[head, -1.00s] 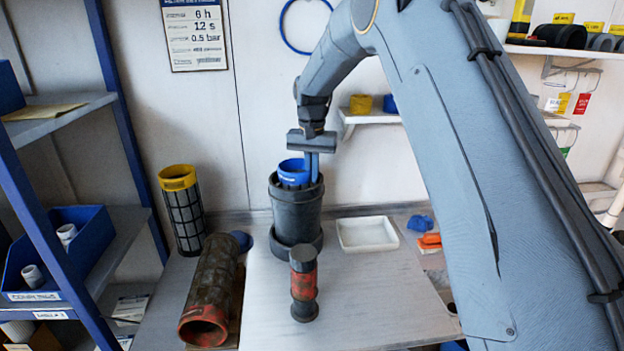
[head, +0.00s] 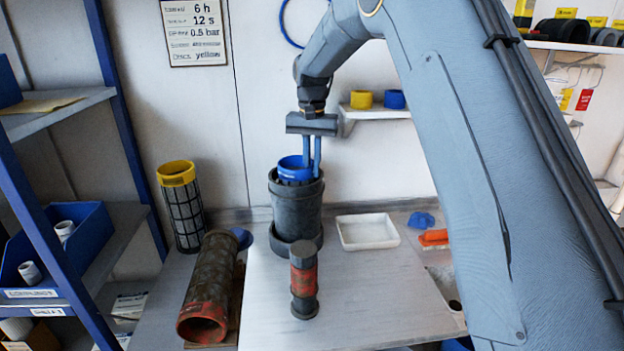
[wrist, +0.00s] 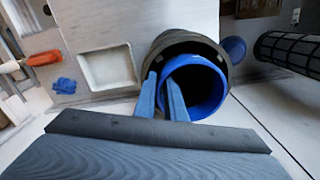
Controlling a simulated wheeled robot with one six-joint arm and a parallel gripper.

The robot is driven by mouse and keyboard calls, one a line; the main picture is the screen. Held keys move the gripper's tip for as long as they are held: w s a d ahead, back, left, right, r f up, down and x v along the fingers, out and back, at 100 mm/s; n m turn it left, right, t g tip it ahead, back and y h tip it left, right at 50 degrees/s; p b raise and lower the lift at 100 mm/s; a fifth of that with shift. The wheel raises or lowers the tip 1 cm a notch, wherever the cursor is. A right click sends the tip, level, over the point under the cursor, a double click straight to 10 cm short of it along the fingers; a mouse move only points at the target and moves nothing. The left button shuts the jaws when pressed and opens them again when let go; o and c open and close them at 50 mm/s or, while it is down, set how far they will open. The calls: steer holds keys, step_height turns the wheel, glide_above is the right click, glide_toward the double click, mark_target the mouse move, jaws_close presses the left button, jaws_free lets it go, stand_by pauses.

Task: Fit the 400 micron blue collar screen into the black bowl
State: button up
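The blue collar screen (head: 291,168) stands upright inside the black bowl (head: 296,212), its blue collar showing above the bowl's rim. In the wrist view the round blue collar (wrist: 215,72) sits within the black bowl's rim (wrist: 185,40). Its mesh below the collar is mostly hidden by the bowl. My gripper (head: 312,172) is above the bowl's right side, pointing down. In the wrist view its fingers (wrist: 160,78) are apart, one over the collar's opening and one outside its wall. I see a gap between them, so it looks open. How deep the screen sits cannot be told.
A yellow-collared screen (head: 184,210) stands at the left. A dirty red-ended cylinder (head: 209,290) lies before it, and a small red and black cylinder (head: 303,281) stands in front of the bowl. A white tray (head: 367,232) is right of the bowl. The front right bench is clear.

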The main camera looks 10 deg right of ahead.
step_height(320, 180, up, 9)
steer(key=shift+f+b, duration=0.2)
steer(key=shift+b, duration=0.85)
steer(key=s+d+f+n, duration=0.1)
steer(key=s+d+f, duration=0.2)
steer(key=s+f, duration=0.3)
steer(key=s+d+f+n, duration=0.1)
steer(key=s+d+f, duration=0.3)
steer(key=s, duration=1.3)
steer(key=s+d+f+n+t, duration=0.1)
steer(key=s+d+f, duration=0.3)
steer(key=s+f, duration=0.5)
steer(key=s, duration=0.2)
steer(key=shift+s+f+n, duration=0.3)
steer(key=shift+s+f, duration=0.05)
steer(key=shift+s, duration=0.05)
